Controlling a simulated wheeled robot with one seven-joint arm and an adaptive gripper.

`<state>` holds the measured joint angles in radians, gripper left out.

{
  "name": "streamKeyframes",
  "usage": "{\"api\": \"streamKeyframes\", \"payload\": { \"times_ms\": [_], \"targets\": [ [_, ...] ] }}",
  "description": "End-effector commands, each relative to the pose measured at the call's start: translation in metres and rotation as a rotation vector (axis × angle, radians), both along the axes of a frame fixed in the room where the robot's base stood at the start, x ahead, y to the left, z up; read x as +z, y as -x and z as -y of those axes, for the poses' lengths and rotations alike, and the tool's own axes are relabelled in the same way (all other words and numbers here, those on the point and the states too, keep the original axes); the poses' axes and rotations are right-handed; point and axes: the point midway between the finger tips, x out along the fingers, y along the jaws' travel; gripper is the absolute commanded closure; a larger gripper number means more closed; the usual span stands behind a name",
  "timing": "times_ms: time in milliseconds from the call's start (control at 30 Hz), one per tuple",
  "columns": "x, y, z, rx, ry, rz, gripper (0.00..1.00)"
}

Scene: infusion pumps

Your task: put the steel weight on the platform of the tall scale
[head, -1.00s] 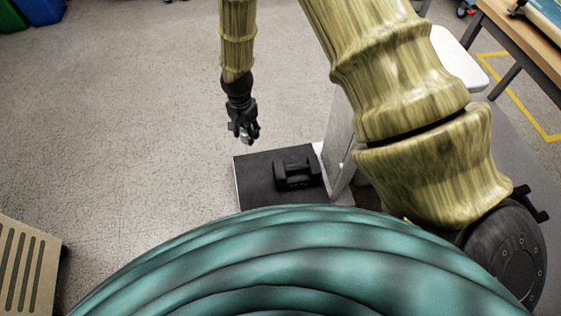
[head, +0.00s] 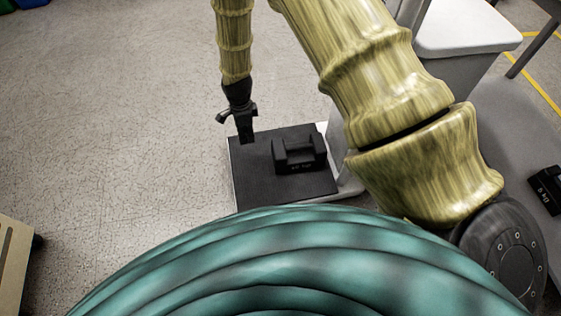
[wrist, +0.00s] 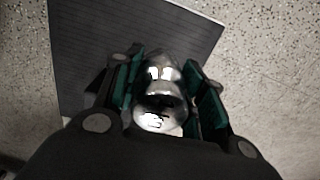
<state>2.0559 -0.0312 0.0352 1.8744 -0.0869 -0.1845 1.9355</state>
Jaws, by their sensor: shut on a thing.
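The steel weight (wrist: 160,92) is a shiny, rounded metal piece between the teal pads of my gripper (wrist: 163,95) in the wrist view. My gripper is shut on it. In the head view my gripper (head: 243,130) points down at the far left corner of the scale platform (head: 265,188), and the steel weight is hidden there. The platform is a flat black ribbed plate with a pale rim, low on the floor. It also shows under the gripper in the wrist view (wrist: 90,35). I cannot tell how high the weight is above it.
A black dumbbell-shaped weight (head: 299,153) sits on the platform's far right part. Another black weight (head: 546,188) lies on a grey surface at the right. A white-topped grey bin (head: 465,45) stands behind my arm. Bare floor (head: 120,120) is clear on the left.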

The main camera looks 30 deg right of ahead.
Motion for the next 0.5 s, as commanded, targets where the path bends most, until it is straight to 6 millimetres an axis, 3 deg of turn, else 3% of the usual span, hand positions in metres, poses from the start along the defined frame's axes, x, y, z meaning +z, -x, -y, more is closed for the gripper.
{"api": "streamKeyframes", "payload": {
  "times_ms": [267, 500],
  "targets": [
    [-0.018, -0.003, 0.0, -0.046, 0.0, 0.003, 1.0],
    [-0.049, -0.002, 0.0, -0.046, 0.0, 0.002, 1.0]
  ]
}}
